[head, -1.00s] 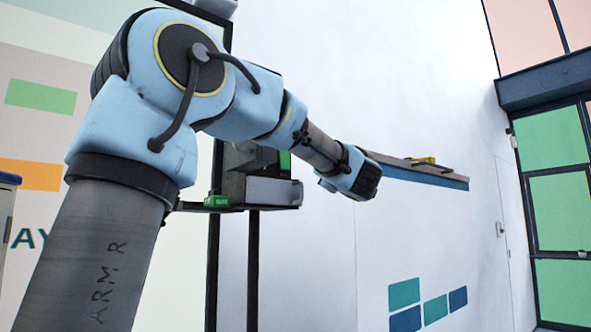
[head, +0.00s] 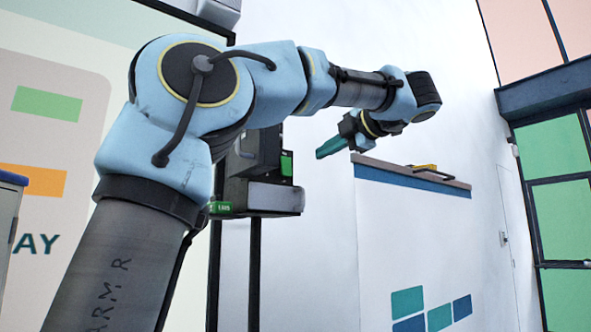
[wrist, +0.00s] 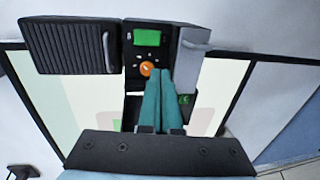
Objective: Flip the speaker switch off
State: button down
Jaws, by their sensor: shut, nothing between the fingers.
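A dark device stands on a shelf-like stand in the head view (head: 262,180). In the wrist view its middle panel (wrist: 131,75) carries a green display (wrist: 147,37) and an orange round knob (wrist: 147,68) with small marks around it. A ribbed dark box (wrist: 65,47), perhaps a speaker, is on the left. I cannot tell for sure which part is the speaker switch. My gripper (head: 320,154) has teal fingers, shut and empty, to the right of the device in the head view. In the wrist view the fingertips (wrist: 160,72) appear just right of the knob; contact cannot be told.
A grey box (wrist: 191,60) is at the right of the panel, with a small green tag (wrist: 185,99) below it. Open air lies between gripper and device.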

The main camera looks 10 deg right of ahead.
jog(key=p, duration=0.5)
send_near(282, 176)
jog(key=x, duration=0.5)
jog(key=shift+r, duration=0.15)
jog(key=shift+w+a+f, duration=0.2)
jog(key=shift+w+a, duration=0.05)
jog(key=shift+w, duration=0.4)
jog(key=shift+f, duration=0.1)
jog(key=shift+w+a+f+t+b, duration=0.1)
jog(key=shift+w+f+t+b, duration=0.2)
jog(key=shift+b, duration=0.7)
jog(key=shift+w+r, duration=0.1)
jog(key=shift+r, duration=0.05)
jog(key=shift+a, duration=0.1)
